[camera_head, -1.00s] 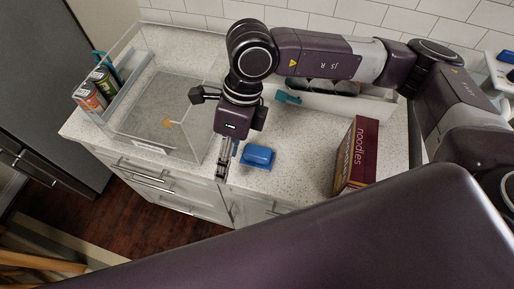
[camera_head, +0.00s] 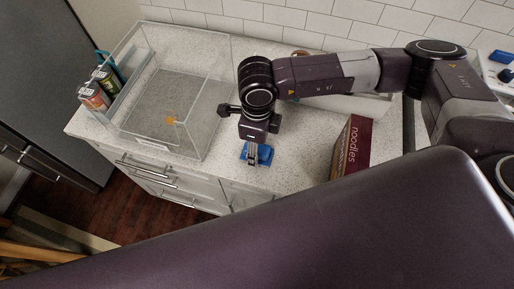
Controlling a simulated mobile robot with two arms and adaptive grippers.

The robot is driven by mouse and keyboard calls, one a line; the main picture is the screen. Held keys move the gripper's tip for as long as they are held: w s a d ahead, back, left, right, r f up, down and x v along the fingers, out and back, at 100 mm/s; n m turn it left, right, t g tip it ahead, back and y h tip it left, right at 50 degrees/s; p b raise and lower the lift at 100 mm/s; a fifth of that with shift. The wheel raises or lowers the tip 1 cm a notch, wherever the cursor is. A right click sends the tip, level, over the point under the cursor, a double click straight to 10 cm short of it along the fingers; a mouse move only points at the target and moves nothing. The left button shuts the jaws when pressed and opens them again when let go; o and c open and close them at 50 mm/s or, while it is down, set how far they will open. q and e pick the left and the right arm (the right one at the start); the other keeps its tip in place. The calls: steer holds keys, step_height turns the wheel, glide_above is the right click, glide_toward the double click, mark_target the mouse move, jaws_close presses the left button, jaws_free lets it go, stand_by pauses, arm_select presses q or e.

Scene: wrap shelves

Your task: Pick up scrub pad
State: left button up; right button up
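The blue scrub pad (camera_head: 265,155) lies on the speckled counter near its front edge, in the middle of the head view. My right gripper (camera_head: 252,160) points down right over the pad, and its fingers cover the pad's middle. Blue shows on both sides of the fingers. I cannot tell whether the fingers are closed on the pad or only above it. My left gripper is not in view.
A clear open bin (camera_head: 190,95) with a small orange item inside stands left of my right gripper. Cans (camera_head: 97,97) stand in a holder at its left. A noodles box (camera_head: 354,147) stands to the right. Counter between pad and box is clear.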

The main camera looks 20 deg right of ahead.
steer(key=c, duration=1.2)
steer(key=shift+r, duration=0.15)
steer(key=shift+c, duration=0.2)
step_height(320, 180, up, 20)
steer(key=b, duration=0.5)
steer(key=shift+b, duration=0.3)
steer(key=o, duration=0.4)
steer(key=shift+f, duration=0.2)
steer(key=shift+c, duration=1.4)
